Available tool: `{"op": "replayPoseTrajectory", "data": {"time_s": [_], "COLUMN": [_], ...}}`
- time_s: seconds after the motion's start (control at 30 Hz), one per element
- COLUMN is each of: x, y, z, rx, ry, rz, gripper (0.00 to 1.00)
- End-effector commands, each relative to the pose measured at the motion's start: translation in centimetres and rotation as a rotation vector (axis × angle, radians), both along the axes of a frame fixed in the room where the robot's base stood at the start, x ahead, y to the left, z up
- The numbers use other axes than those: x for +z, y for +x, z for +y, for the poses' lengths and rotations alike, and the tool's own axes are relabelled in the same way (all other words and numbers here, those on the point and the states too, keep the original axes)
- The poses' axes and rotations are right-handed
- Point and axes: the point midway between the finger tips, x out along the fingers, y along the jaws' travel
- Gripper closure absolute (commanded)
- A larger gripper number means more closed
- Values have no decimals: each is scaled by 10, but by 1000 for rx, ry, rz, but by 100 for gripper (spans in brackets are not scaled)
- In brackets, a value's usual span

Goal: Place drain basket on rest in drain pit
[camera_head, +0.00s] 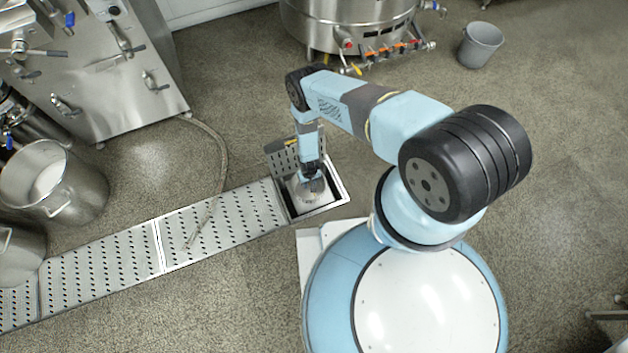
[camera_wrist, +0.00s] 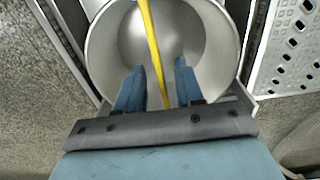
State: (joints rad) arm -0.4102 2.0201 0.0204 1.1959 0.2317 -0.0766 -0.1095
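The drain basket (camera_head: 313,194) is a round, pale metal bowl inside the square opening of the drain pit (camera_head: 342,190). In the wrist view the basket (camera_wrist: 104,48) fills the upper middle, with its yellow handle (camera_wrist: 152,40) crossing over it. My gripper (camera_head: 311,176) is low over the basket. In the wrist view my gripper's blue fingers (camera_wrist: 159,68) stand apart, one on each side of the handle, with a gap visible on both sides. The rest under the basket is hidden, so I cannot tell how it is supported.
A perforated cover (camera_head: 281,157) stands raised at the pit's back left edge. A perforated channel grate (camera_head: 200,228) runs left from the pit. Metal pots (camera_head: 75,190) stand at left, a round vessel (camera_head: 345,25) at the back, and a grey bucket (camera_head: 481,44) back right. Open floor lies between.

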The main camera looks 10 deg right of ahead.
Motion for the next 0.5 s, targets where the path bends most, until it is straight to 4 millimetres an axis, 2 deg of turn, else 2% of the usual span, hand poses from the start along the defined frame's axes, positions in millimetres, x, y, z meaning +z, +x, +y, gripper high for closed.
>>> {"op": "replayPoseTrajectory", "data": {"time_s": [0.17, 0.5], "x": [10, 60], "y": [1, 1], "z": [0, 0], "rx": [-1, -1], "ry": [0, 0], "rz": [0, 0], "gripper": [64, 64]}}
